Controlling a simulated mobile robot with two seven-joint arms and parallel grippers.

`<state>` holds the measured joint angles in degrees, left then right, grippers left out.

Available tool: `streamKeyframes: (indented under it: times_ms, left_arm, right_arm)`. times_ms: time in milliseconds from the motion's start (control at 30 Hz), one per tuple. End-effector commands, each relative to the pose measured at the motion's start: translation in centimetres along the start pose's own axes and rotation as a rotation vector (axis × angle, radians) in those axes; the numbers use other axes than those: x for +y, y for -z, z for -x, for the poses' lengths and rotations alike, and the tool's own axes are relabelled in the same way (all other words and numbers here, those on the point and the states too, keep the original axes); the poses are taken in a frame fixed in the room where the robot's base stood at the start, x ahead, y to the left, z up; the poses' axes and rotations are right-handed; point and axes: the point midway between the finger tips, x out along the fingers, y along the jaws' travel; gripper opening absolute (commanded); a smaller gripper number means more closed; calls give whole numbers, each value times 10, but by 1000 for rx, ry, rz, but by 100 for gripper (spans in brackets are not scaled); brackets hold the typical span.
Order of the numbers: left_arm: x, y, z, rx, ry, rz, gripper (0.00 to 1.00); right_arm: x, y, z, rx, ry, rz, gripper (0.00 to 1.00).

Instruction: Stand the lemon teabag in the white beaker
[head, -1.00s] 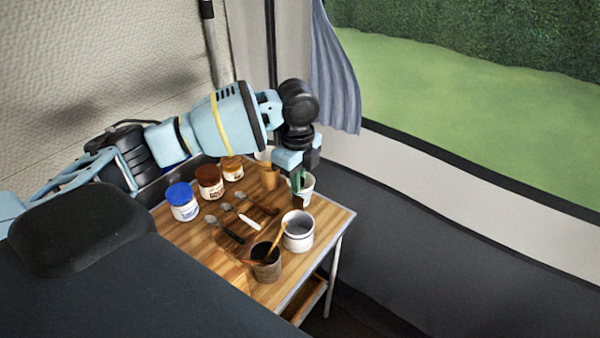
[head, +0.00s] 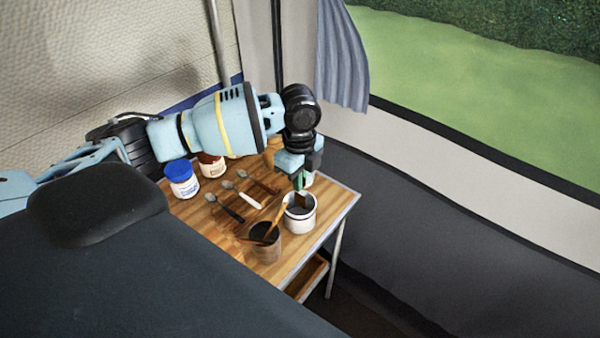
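My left gripper (head: 298,173) reaches down over the right part of the small wooden table. It appears shut on a teabag, whose green upper part shows just under the fingers and whose brown lower part (head: 302,199) hangs below. The white beaker (head: 300,222), with a dark rim line, stands upright near the table's right edge. The brown part overlaps the beaker's mouth in the picture; I cannot tell how far inside it is. My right gripper is not in view.
A dark cup (head: 266,249) with a wooden stick stands just left and in front of the beaker. Spoons (head: 250,201) lie mid-table. A blue-lidded jar (head: 181,184) and a brown-lidded jar (head: 211,166) stand at the left. Another pale cup (head: 308,181) is partly hidden behind my gripper.

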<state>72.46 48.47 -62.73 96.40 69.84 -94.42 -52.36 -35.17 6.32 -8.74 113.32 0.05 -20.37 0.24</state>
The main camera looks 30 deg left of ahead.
Motion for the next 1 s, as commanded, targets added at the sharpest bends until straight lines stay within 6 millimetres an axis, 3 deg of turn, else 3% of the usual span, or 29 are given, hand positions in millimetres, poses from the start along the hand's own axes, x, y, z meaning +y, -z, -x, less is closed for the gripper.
streamKeyframes:
  times_ms: [400, 867, 1000]
  left_arm:
    - [0, 0, -26, 1, -2, 0, 0]
    - [0, 0, -30, 0, -1, 0, 0]
    - [0, 0, -29, 0, -1, 0, 18]
  right_arm:
    - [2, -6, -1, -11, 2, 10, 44]
    - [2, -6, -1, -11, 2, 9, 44]
    - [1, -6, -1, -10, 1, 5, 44]
